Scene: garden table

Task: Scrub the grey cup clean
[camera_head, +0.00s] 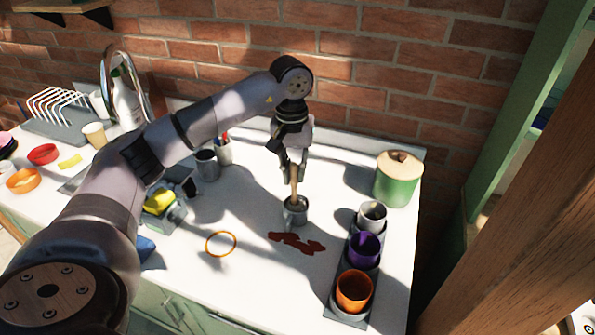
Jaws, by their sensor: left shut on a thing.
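The grey cup (295,215) stands upright on the white table, below my left gripper (293,166). That gripper points down and is shut on the wooden handle of a brush or similar tool (294,184). The tool's lower end is inside the cup, so its head is hidden. The gripper itself is above the cup's rim. I cannot tell whether the tool touches the cup's inner wall. My right gripper is not in view.
A dark tray (335,308) at right holds grey (371,220), purple (363,252) and orange (353,291) cups. A green canister (398,184) stands behind it. A reddish-brown stain (297,243) and an orange ring (221,233) lie in front. A grey mug (207,168) stands left.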

